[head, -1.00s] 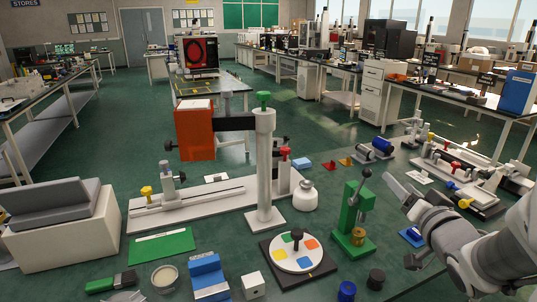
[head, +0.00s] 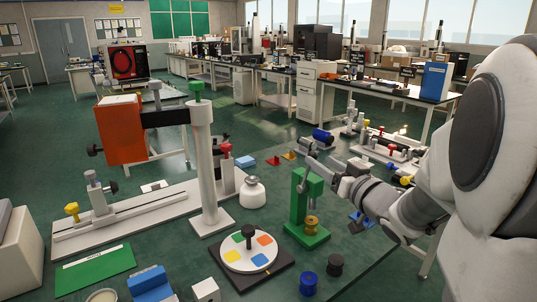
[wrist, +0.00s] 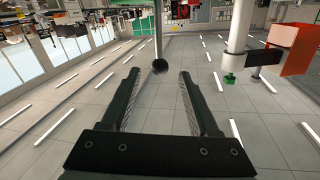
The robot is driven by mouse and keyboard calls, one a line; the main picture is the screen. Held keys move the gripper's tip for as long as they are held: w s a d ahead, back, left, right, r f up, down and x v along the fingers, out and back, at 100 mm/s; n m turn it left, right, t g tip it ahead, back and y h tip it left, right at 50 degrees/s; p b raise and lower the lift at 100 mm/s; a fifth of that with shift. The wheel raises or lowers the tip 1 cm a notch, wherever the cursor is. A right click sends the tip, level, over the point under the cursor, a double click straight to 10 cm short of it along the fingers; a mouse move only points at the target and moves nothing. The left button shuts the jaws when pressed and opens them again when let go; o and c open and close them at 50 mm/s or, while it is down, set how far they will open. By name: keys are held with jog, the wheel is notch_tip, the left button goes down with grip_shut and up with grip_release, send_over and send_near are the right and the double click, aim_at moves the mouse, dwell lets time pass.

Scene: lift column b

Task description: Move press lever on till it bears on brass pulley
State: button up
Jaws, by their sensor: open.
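The green press (head: 306,208) stands upright on the green bench top in the head view. The brass pulley (head: 311,228) sits low on it, at the front above its base. The press lever (head: 302,183) is a thin grey rod rising at the top of the press, clear of the pulley. In the wrist view the lever (wrist: 157,32) ends in a dark ball knob (wrist: 160,66), between my open fingers with a gap on both sides. My gripper (wrist: 158,82) also shows at the press top in the head view (head: 311,160), where the knob cannot be made out.
A turntable with coloured patches (head: 249,253) stands front left of the press. A blue spool (head: 308,284) and a black spool (head: 335,264) are in front. A white bottle (head: 252,194) and a tall column (head: 205,170) stand to the left.

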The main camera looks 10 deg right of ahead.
aim_at(307, 173)
jog(key=w, duration=0.2)
jog(key=w+a, duration=0.1)
jog(key=w, duration=0.2)
jog(key=w+b, duration=0.1)
jog(key=w, duration=0.1)
jog(key=shift+w+a, duration=0.25)
jog(key=shift+w, duration=0.15)
jog(key=shift+c, duration=0.3)
grip_shut()
dwell(0.7)
